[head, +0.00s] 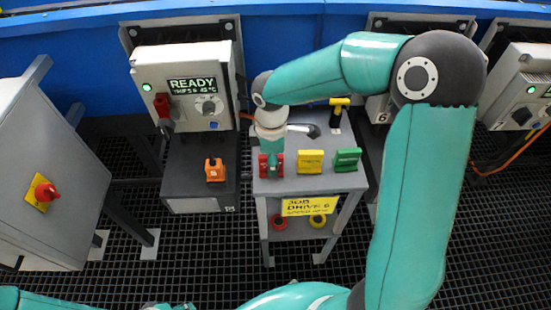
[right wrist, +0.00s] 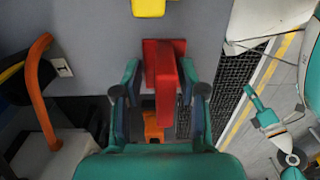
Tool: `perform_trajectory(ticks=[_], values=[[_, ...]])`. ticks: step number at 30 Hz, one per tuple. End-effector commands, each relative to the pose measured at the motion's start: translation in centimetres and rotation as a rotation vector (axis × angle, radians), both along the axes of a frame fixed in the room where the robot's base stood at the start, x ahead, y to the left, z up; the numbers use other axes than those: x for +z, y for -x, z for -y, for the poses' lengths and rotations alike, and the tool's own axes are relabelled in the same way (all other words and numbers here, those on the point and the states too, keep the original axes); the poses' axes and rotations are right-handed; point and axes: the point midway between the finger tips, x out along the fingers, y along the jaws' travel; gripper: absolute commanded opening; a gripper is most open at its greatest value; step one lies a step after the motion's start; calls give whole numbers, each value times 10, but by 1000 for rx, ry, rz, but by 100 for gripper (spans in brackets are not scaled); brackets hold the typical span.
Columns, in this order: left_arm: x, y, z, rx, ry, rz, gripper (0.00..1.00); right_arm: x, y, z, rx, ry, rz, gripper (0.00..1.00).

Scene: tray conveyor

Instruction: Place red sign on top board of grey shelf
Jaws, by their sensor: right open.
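The red sign (head: 264,168) stands on the top board of the grey shelf (head: 285,186), at its left end. In the right wrist view the red sign (right wrist: 163,68) has an upright plate on a wider foot. My right gripper (head: 271,158) is directly over it, pointing down, and partly hides it. In the right wrist view my right gripper (right wrist: 160,80) is open, with one finger on each side of the sign and gaps visible. My left gripper is not in view; only a teal part of that arm shows at the lower left.
A yellow sign (head: 311,161) and a green sign (head: 347,160) stand right of the red one. A yellow-handled tool (head: 338,110) is behind. An orange padlock-like block (head: 215,170) is on the dark cabinet at left. A READY control box (head: 186,86) stands behind it.

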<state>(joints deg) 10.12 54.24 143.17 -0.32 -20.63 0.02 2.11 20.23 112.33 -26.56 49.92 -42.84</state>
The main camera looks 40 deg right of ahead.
Motion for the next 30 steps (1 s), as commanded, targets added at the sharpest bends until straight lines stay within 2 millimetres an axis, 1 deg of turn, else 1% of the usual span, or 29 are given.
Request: perform_trajectory(ticks=[5, 12, 18, 21, 24, 30], values=[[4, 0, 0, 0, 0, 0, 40, 23, -1, 0, 1, 0, 6, 41], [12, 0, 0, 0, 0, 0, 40, 71, -1, 0, 1, 0, 7, 41], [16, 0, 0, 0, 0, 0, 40, 105, -1, 0, 0, 0, 5, 41], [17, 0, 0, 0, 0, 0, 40, 115, -1, 0, 0, 0, 4, 41], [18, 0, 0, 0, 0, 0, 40, 119, 0, 0, 0, 0, 2, 41], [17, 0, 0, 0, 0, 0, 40, 120, 0, 0, 0, 0, 1, 41]])
